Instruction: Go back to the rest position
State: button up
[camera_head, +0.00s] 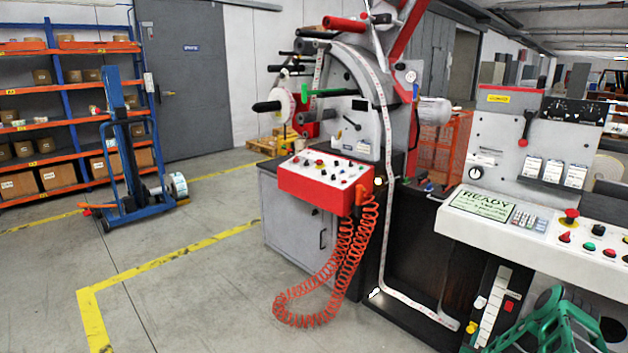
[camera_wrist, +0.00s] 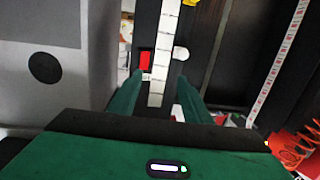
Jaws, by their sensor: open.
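My gripper is green and shows at the bottom right of the head view (camera_head: 535,330), in front of the label rewinder's right-hand unit. In the wrist view its two fingers (camera_wrist: 157,92) stand apart with nothing held between them. Beyond the fingers is a white vertical strip (camera_wrist: 164,45) with a red switch (camera_wrist: 145,60) and a white knob (camera_wrist: 181,54) beside it. The label rewinder (camera_head: 350,110) has a red control box (camera_head: 330,178) and a label web (camera_head: 386,130) running down and along its base.
The rewinder's right-hand console (camera_head: 545,215) stands close above my gripper and its screen reads READY. A coiled red cable (camera_head: 335,270) hangs at the centre. A blue lift trolley (camera_head: 125,150) and orange shelves (camera_head: 60,120) stand left. The grey floor (camera_head: 180,300) at front left is clear.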

jog(key=w+a+r+n+g+y, duration=0.1)
jog(key=w+r+n+y, duration=0.35)
jog(key=r, duration=1.15)
jog(key=s+a+r+g+y, duration=0.1)
jog(key=s+a+r+g, duration=0.2)
jog(key=r, duration=0.5)
jog(key=s+a+r+g+y, duration=0.1)
jog(key=s+a+r, duration=0.2)
jog(key=s+r, duration=0.3)
jog(key=s+a+r+g+y, duration=0.1)
jog(key=s+a+r+g, duration=0.15)
jog(key=r, duration=0.65)
jog(key=s+a+r+g+y, duration=0.1)
jog(key=s+a+r, duration=0.2)
jog(key=s, duration=0.9)
jog(key=s+a+r+m+g+y, duration=0.1)
jog(key=s+a+r+g+y, duration=0.1)
jog(key=s+a, duration=0.7)
jog(key=s+a+r+m+g+y, duration=0.1)
jog(key=s+a+r, duration=0.4)
jog(key=s, duration=1)
jog(key=shift+s+a+g, duration=0.4)
jog(key=shift+a+g, duration=0.05)
jog(key=shift+a, duration=0.5)
jog(key=shift+y, duration=0.25)
